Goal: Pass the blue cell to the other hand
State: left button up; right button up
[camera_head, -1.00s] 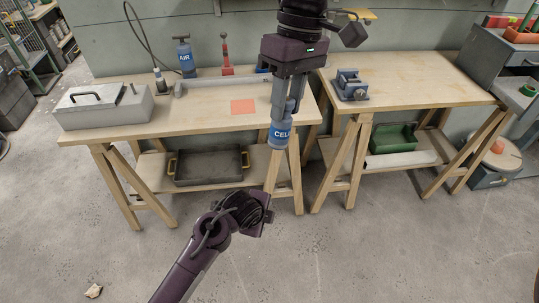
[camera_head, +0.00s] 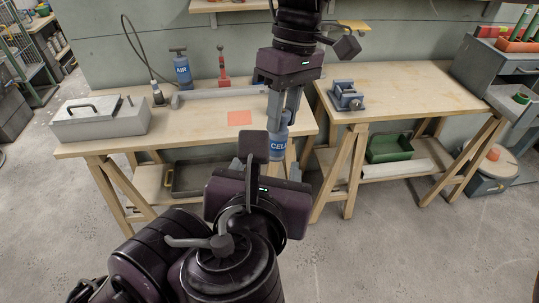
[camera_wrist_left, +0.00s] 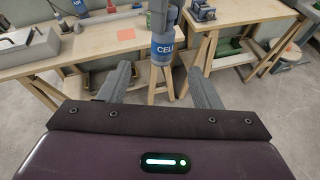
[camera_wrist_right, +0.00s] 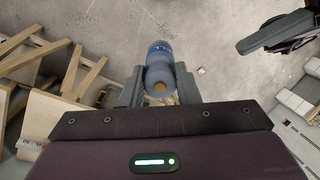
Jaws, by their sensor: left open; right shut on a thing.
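The blue cell (camera_head: 279,146), a bottle-like cylinder marked CELL, hangs upright in the air in front of the workbench. My right gripper (camera_head: 284,112) comes down from above and is shut on its upper part. The right wrist view shows the cell (camera_wrist_right: 159,65) between those fingers. My left gripper (camera_wrist_left: 160,82) is open and empty, below and nearer than the cell. In the left wrist view the cell (camera_wrist_left: 165,45) stands beyond and just above the gap between the open fingers, apart from them. In the head view the left gripper's body partly hides its fingers.
The left workbench (camera_head: 200,128) holds a grey toolbox (camera_head: 100,118), an orange square (camera_head: 240,118), a blue AIR bottle (camera_head: 181,70) and a red tool (camera_head: 223,68). The right workbench (camera_head: 410,85) holds a blue vise (camera_head: 346,97). The floor in front is clear.

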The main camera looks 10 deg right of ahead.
aim_at(273, 145)
pick_arm(q)
jog(key=x, duration=1.1)
jog(key=shift+w+f, duration=0.2)
jog(key=shift+w, duration=0.05)
jog(key=shift+c, duration=0.2)
jog(key=c, duration=1)
jog(key=shift+c, duration=0.4)
pick_arm(e)
jog(key=o, duration=1)
